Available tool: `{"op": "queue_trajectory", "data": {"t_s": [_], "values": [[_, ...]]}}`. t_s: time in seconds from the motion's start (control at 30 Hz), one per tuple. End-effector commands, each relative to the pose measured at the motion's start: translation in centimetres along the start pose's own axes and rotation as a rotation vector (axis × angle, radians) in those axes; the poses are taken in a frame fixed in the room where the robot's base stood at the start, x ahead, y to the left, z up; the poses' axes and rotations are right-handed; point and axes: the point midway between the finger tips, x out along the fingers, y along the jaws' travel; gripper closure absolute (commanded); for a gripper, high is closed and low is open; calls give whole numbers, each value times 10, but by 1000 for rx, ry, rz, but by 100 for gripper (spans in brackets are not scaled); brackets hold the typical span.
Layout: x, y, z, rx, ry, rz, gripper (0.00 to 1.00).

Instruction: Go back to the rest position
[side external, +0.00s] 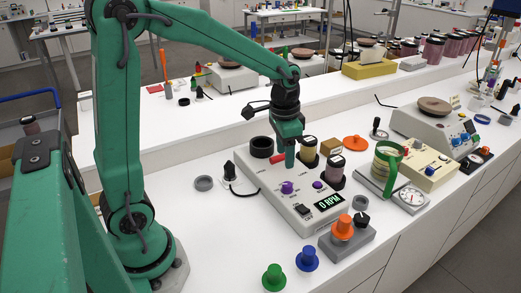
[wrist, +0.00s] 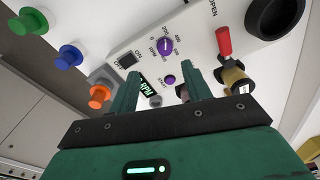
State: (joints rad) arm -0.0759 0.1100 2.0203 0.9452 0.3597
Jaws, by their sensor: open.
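My gripper (side external: 289,160) is above the white mixer (side external: 290,208), close to its red lever (side external: 278,159) in the side view. In the wrist view its two green fingers (wrist: 163,80) are apart with nothing held between them. The red lever (wrist: 223,42) is beyond the right fingertip there, and the mixer's purple knobs (wrist: 165,46) show beyond the gap. The display (side external: 330,201) reads 0 RPM.
A black round holder (side external: 262,147) stands at the mixer's back left. Orange (side external: 343,226), blue (side external: 307,259) and green (side external: 273,277) knobs stand in front.

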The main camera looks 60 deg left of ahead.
Motion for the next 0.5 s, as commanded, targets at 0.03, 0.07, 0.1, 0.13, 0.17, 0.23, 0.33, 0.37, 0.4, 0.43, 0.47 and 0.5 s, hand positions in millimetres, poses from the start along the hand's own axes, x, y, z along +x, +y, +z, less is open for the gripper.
{"op": "queue_trajectory", "data": {"t_s": [0.03, 0.07, 0.1, 0.13, 0.17, 0.23, 0.33, 0.37, 0.4, 0.43, 0.47, 0.5], "values": [[-9, 3, 5, -9, 19, -7, 51], [-14, 5, 8, -16, 30, -11, 51], [-19, 8, 12, -26, 44, -15, 51], [-24, 10, 15, -32, 55, -18, 51], [-28, 12, 18, -40, 65, -21, 51], [-37, 16, 26, -56, 90, -28, 51], [-48, 23, 38, -81, 125, -36, 51], [-52, 25, 42, -89, 136, -39, 51], [-56, 27, 46, -99, 150, -42, 51], [-59, 29, 50, -106, 161, -44, 51], [-62, 31, 54, -113, 171, -46, 51], [-65, 34, 59, -124, 185, -48, 51]]}}
